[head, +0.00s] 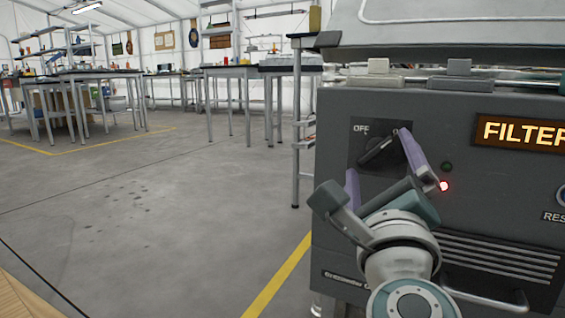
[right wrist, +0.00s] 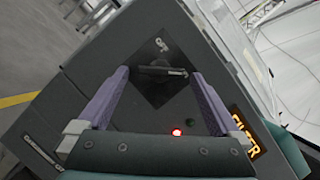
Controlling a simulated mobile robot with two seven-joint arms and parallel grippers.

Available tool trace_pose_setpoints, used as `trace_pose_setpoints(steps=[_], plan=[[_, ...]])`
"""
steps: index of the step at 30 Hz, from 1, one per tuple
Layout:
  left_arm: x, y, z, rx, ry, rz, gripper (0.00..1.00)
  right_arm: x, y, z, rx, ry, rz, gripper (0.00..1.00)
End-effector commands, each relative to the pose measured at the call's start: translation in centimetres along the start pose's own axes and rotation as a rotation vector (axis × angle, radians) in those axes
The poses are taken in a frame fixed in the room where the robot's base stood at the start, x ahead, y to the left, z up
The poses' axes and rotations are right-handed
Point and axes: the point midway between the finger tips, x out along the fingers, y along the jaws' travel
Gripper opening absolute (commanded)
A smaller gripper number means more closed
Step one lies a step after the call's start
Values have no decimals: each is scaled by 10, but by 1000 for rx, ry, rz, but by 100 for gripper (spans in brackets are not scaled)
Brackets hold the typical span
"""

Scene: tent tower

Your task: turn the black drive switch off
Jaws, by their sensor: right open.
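The black drive switch (head: 377,151) is a bar-shaped handle on a dark square plate on the front of the grey machine. Its bar sits diagonally in the head view, with the word OFF at the plate's upper left. In the right wrist view the switch (right wrist: 162,71) lies between the two purple fingers. My right gripper (head: 379,153) is open, its fingers on either side of the handle. I cannot tell whether they touch it. My left gripper is not in view.
A lit red lamp (head: 444,185) and a dark green lamp (head: 447,167) are right of the switch. A lit FILTER sign (head: 522,133) is further right, above a vent and a bar handle (head: 487,299). Open floor lies left; workbenches (head: 232,72) stand behind.

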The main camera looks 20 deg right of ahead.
Motion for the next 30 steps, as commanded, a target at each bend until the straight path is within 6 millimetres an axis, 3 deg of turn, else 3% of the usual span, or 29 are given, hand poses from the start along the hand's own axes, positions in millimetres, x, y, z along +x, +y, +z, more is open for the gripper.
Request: trace_pose_setpoints(steps=[4, 12, 30], plan=[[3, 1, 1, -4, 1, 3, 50, 12, 0, 0, 0, 1, -1, 100], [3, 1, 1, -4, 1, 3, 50, 14, 0, 0, 0, 1, 0, 100], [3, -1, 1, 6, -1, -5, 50, 13, 0, 0, 0, 1, 0, 34]])
